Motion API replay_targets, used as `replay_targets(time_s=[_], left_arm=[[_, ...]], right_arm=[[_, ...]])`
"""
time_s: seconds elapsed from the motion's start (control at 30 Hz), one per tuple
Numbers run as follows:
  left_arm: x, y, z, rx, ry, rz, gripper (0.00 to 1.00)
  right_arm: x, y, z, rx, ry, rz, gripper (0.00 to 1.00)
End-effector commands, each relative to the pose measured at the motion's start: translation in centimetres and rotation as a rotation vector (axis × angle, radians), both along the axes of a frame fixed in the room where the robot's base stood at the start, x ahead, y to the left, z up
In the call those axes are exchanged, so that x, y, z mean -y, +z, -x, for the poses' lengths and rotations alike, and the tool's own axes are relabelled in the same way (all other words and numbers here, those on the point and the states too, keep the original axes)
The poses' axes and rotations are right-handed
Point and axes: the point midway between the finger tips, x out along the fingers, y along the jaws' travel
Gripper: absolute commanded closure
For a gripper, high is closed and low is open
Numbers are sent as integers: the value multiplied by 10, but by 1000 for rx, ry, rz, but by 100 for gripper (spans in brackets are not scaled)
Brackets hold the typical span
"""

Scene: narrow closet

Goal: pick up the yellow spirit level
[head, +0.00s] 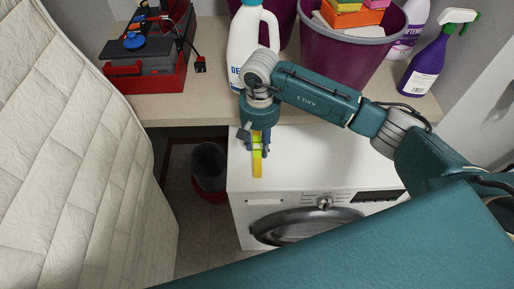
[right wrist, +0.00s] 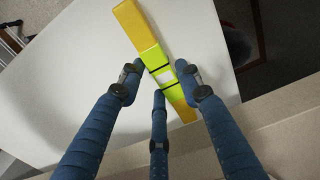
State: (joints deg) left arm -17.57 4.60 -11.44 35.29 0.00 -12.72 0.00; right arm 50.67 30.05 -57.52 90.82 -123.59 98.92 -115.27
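The yellow spirit level (head: 257,163) lies on the white washing machine (head: 300,165) near its left edge. In the right wrist view the level (right wrist: 140,25) runs diagonally, with yellow ends and a lime-green middle crossed by dark bands. My right gripper (head: 257,143) is over the level from above and hides its far part in the head view. In the right wrist view the right gripper's fingers (right wrist: 160,78) are spread, with the level's middle between their tips. I cannot tell if any finger touches it. My left gripper is not in view.
A shelf (head: 205,105) behind the washer holds a white detergent jug (head: 243,45), a purple bucket (head: 345,58), a purple spray bottle (head: 425,68) and a red toolbox (head: 150,75). A dark red-based bin (head: 209,165) stands left of the washer. A quilted white surface (head: 70,140) fills the left.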

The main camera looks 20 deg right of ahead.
Motion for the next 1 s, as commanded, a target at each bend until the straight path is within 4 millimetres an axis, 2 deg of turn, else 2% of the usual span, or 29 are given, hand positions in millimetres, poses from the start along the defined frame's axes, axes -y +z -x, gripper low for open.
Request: replay_targets(time_s=[0.03, 0.13, 0.53, 0.9, 1.0], left_arm=[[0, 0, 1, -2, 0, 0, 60], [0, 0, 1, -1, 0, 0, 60], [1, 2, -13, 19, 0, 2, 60], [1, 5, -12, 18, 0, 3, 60], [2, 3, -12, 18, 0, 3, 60]], right_arm=[[0, 0, 0, 0, 0, 0, 81], [0, 0, 0, 0, 0, 0, 100], [0, 2, 0, 1, -1, 0, 100], [-1, 17, 0, 1, -8, 1, 100], [-2, 15, 2, 0, -10, 1, 100]])
